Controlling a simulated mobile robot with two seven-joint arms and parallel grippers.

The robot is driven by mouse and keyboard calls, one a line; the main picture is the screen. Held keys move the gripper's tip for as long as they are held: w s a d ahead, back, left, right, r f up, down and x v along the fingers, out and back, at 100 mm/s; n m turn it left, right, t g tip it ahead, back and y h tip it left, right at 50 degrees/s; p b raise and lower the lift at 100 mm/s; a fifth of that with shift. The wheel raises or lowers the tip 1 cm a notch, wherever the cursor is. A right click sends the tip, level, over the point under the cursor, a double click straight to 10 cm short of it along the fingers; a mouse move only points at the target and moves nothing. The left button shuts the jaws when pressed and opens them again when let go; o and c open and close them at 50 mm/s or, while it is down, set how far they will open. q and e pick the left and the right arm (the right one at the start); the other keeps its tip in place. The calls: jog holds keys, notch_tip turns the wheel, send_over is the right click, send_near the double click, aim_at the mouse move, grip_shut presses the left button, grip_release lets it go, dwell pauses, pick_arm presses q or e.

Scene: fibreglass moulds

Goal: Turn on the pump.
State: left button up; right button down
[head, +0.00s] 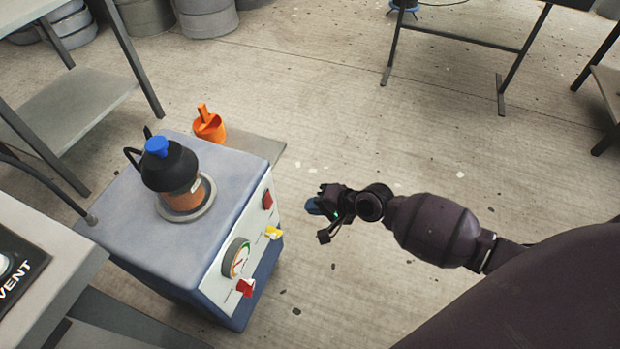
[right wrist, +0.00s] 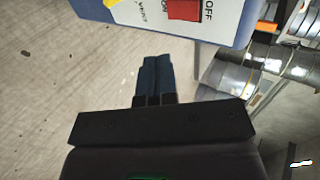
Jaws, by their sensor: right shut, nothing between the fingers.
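The pump (head: 205,240) is a blue-grey box on the floor with a white front panel. The panel carries a round gauge (head: 237,257), a red switch (head: 267,200) near the far end, a yellow lever (head: 273,232) and another red handle (head: 245,287). In the right wrist view a red switch (right wrist: 183,10) sits beside printed OFF lettering, with part of the yellow lever (right wrist: 112,3) to its left. My right gripper (head: 314,207) is shut and empty, in front of the panel and apart from the switch. Its closed fingers (right wrist: 155,68) point towards the panel. My left gripper is out of view.
A black-topped canister (head: 171,172) with a blue cap stands on the pump. An orange scoop-like cup (head: 209,126) is behind it. A bench (head: 45,255) with a VENT label is at left. Tables stand at the back; the concrete floor between is clear.

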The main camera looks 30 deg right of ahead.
aim_at(271, 203)
jog(key=b+x, duration=0.1)
jog(key=x, duration=0.2)
jog(key=r+b+x, duration=0.1)
jog(key=x, duration=0.3)
jog(key=b+x, duration=0.1)
jog(key=x, duration=0.3)
jog(key=shift+w+a+r, duration=0.15)
jog(key=shift+w+a, duration=0.1)
jog(key=shift+w, duration=0.05)
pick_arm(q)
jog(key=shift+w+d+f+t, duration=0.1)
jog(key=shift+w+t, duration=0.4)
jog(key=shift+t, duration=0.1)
pick_arm(e)
jog(key=shift+w, duration=0.1)
jog(key=shift+w+a, duration=0.15)
jog(key=shift+r, duration=0.15)
